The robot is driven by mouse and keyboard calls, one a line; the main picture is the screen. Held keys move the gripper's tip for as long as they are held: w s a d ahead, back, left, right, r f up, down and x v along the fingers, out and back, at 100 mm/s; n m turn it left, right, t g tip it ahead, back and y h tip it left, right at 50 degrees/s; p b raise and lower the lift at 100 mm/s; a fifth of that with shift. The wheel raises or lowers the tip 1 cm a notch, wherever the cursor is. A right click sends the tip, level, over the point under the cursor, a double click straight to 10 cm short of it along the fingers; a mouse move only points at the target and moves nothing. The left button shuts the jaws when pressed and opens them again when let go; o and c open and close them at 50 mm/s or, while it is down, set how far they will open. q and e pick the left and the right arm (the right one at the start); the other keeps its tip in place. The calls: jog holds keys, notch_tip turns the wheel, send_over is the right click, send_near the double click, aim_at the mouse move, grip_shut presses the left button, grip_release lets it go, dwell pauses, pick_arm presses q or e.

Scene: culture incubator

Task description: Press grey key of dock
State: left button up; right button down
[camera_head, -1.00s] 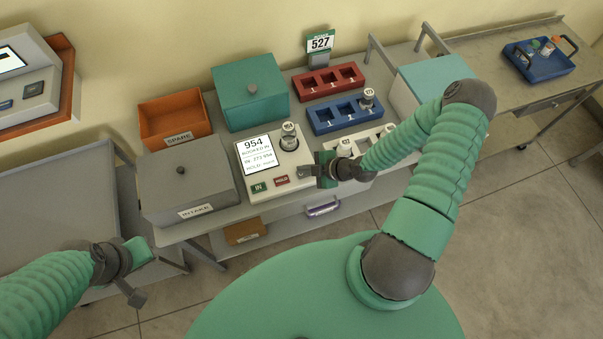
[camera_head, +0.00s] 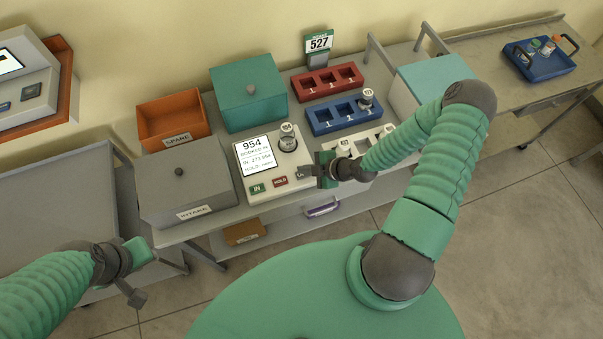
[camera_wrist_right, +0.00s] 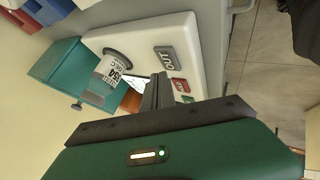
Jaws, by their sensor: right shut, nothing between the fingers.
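The white dock (camera_head: 262,197) has a lit screen reading 954 (camera_head: 257,155) and a labelled vial (camera_head: 288,137) in its round socket. Its front row holds a green IN key (camera_head: 257,188), a red HOLD key (camera_head: 280,181) and a grey key (camera_head: 300,174), partly hidden by my right gripper. In the right wrist view the grey key (camera_wrist_right: 166,58) reads OUT. My right gripper (camera_head: 311,170) is shut and empty; its fingertips (camera_wrist_right: 159,82) are close beside the grey key. I cannot tell whether they touch. My left gripper (camera_head: 134,296) is away at lower left, its jaws unclear.
A grey INTAKE box (camera_head: 186,177), an orange SPARE bin (camera_head: 174,122) and a teal box (camera_head: 249,95) stand left of and behind the dock. Red (camera_head: 327,80) and blue (camera_head: 343,113) racks stand behind it. A white holder (camera_head: 374,139) is beside my right gripper.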

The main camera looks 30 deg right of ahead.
jog(key=shift+d+f, duration=0.15)
jog(key=shift+d, duration=0.4)
pick_arm(q)
jog(key=shift+d+f+b, duration=0.15)
jog(key=shift+f+b, duration=0.1)
jog(key=shift+b, duration=0.05)
pick_arm(e)
jog(key=shift+a+f, duration=0.15)
jog(key=shift+a, duration=0.55)
pick_arm(q)
jog(key=shift+d, duration=0.4)
pick_arm(e)
jog(key=shift+d+f, duration=0.2)
jog(key=shift+d, duration=0.1)
pick_arm(q)
jog(key=shift+a+f+b, duration=0.25)
jog(key=shift+f+b, duration=0.15)
jog(key=shift+b, duration=0.05)
pick_arm(e)
jog(key=shift+a+f, duration=0.2)
jog(key=shift+f, duration=0.1)
pick_arm(q)
jog(key=shift+d+r, duration=0.1)
pick_arm(e)
jog(key=shift+d+r, duration=0.1)
jog(key=shift+d+r+p, duration=0.25)
jog(key=shift+r+p, duration=0.4)
jog(key=shift+r, duration=0.1)
pick_arm(q)
jog(key=shift+r, duration=0.5)
